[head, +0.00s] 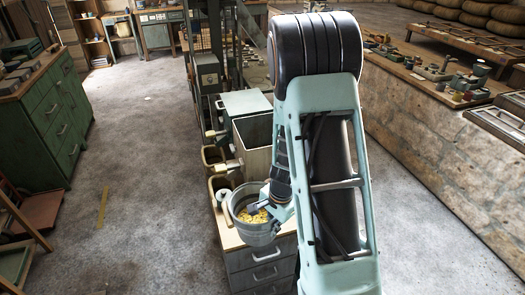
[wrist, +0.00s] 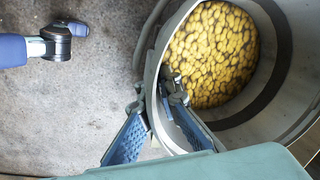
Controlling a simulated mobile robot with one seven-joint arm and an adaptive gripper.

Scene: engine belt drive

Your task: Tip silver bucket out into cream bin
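The silver bucket (head: 262,232) stands upright on a wooden-topped drawer unit in the head view, with yellow pieces (head: 254,214) inside. It fills the right of the wrist view (wrist: 278,75), its yellow contents (wrist: 212,52) plainly visible. The cream bin (head: 256,163), tall, square and open-topped, stands just behind the bucket; its inside is mostly in shadow. My gripper (wrist: 156,92) straddles the bucket's near rim, one finger inside and one outside. The fingers look apart, with gaps beside the wall. In the head view my arm partly covers the bucket's right side.
The drawer unit (head: 262,266) is narrow. Open floor (head: 140,190) lies to the left, and a long bench (head: 430,125) to the right.

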